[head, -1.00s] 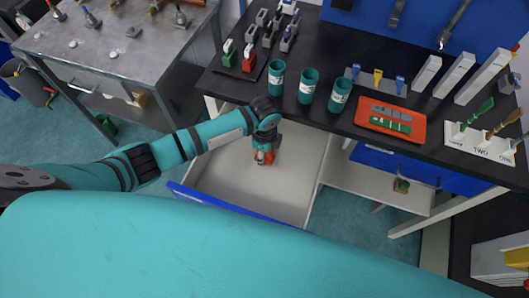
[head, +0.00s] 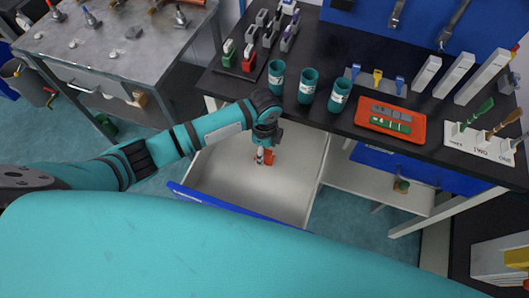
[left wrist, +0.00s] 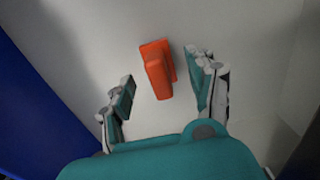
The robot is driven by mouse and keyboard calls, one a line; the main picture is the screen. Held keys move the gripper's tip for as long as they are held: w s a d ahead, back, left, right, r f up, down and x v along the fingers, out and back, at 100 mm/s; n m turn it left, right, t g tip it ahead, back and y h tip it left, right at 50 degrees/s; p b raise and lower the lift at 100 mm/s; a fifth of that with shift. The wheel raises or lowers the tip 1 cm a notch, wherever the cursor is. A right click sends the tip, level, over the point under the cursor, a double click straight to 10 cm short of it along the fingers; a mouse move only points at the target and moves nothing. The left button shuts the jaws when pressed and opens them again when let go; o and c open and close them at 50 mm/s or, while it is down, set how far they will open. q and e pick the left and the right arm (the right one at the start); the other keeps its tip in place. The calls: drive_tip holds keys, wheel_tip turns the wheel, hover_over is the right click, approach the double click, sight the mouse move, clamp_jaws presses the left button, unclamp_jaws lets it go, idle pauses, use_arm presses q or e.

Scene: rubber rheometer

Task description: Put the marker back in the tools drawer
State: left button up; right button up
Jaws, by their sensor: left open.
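An orange block-like piece (left wrist: 158,72) with a flat plate at one end rests on the pale floor of the open drawer (head: 215,178). It may be the marker; I cannot tell for sure. It shows small in the head view (head: 269,157), partly hidden by my left gripper (head: 261,155). In the left wrist view my left gripper (left wrist: 163,74) is open, its two fingers on either side of the orange piece with gaps between. It holds nothing. My right gripper is not in view.
The drawer's blue front (head: 230,206) and side walls surround the gripper. Above is the black bench (head: 330,50) with teal cups (head: 308,86), an orange tray (head: 390,106) and a rack of coloured pieces (head: 240,70). The drawer floor around the orange piece is clear.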

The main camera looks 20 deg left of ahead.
use_arm(q)
wheel_tip(320, 180, up, 9)
drive_tip(key=shift+r, duration=0.2)
idle(0.5)
